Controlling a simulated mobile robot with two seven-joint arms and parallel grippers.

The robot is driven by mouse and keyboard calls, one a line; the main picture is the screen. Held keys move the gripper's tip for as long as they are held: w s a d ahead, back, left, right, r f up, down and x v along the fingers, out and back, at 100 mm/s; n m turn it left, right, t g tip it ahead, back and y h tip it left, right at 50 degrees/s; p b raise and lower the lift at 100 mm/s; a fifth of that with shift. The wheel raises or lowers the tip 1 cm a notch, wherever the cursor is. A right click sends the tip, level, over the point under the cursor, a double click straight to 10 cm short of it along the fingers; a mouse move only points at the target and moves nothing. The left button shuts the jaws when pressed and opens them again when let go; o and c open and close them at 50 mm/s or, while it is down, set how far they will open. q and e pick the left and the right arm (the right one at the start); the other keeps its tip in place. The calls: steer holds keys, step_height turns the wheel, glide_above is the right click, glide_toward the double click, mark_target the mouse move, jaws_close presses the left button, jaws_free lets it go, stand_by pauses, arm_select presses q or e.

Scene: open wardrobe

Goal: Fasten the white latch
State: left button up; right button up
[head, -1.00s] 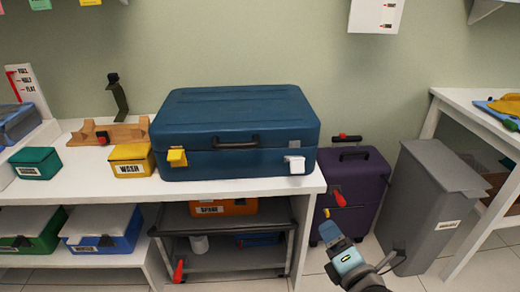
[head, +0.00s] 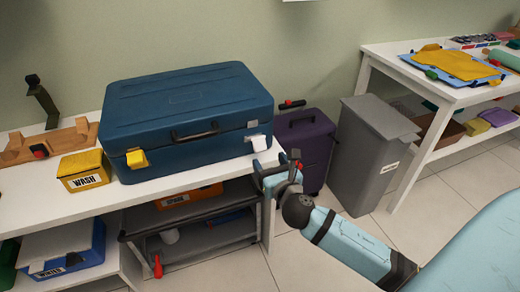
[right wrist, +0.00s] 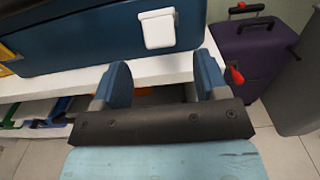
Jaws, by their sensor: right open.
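The blue suitcase (head: 190,115) lies closed on the white table, with a dark handle (head: 195,132) on its front. The white latch (head: 259,142) is at the right end of its front face and tilts outward at its lower edge. It also shows in the right wrist view (right wrist: 158,29). A yellow latch (head: 137,158) is at the left end of the front. My right gripper (head: 276,166) is open and empty, just below and right of the white latch. In the right wrist view its fingers (right wrist: 160,85) are apart, with the latch beyond them. My left gripper is not in view.
A yellow WASH box (head: 84,170) and a wooden rack (head: 45,143) stand left of the suitcase. A purple suitcase (head: 305,145) and a grey bin (head: 370,150) stand on the floor to the right. The table's front edge runs beneath the gripper.

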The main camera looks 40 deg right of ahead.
mark_target(261, 147)
steer(key=b+x, duration=0.1)
steer(key=x, duration=0.5)
steer(key=shift+w, duration=0.35)
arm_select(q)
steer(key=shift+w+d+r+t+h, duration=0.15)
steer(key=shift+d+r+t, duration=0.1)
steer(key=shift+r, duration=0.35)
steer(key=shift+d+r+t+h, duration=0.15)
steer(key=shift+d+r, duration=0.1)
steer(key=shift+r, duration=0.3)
arm_select(e)
steer(key=c, duration=0.8)
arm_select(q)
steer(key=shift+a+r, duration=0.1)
arm_select(e)
steer(key=shift+r, duration=0.1)
